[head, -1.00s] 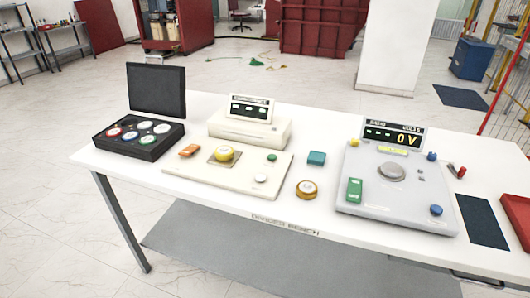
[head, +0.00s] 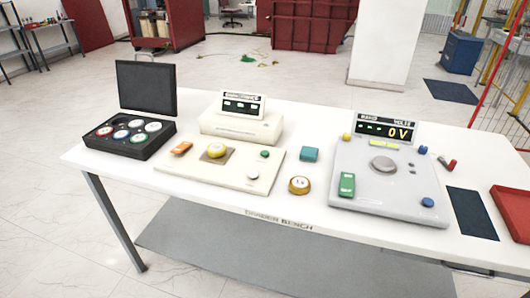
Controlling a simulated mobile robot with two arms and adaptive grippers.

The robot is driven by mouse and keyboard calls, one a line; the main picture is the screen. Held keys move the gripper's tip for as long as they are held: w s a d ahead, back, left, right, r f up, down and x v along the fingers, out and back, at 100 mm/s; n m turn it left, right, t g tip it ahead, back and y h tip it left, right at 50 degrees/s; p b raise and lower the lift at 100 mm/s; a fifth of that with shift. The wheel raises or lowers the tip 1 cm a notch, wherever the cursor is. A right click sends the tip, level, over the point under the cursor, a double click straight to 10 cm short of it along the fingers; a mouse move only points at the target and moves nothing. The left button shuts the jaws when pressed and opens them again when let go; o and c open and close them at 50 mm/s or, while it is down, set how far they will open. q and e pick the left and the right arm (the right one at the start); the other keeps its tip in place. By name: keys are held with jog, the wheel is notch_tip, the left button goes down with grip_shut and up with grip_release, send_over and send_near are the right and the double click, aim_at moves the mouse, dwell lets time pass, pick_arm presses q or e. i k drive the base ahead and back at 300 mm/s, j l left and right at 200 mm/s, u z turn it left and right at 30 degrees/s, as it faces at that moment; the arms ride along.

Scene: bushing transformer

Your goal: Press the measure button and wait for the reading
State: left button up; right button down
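No gripper shows in the head view. A cream instrument (head: 183,178) stands on the white bench, with a dark display (head: 240,106) on its raised back. On its flat front are a yellow round piece (head: 216,150) on a tan square, a small green button (head: 264,154) and a white round button (head: 252,175). To the right, a grey instrument (head: 390,200) has a display (head: 385,130) that reads 0 V. It carries a grey round disc (head: 383,164) and a green rocker-like block (head: 347,184). Which button is labelled measure cannot be read.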

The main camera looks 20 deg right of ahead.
aim_at(264, 153)
jog(key=i+j+z, duration=0.1)
jog(key=z, duration=0.3)
jog(key=j+z, duration=0.15)
jog(key=z, duration=0.25)
jog(key=i+j, duration=0.05)
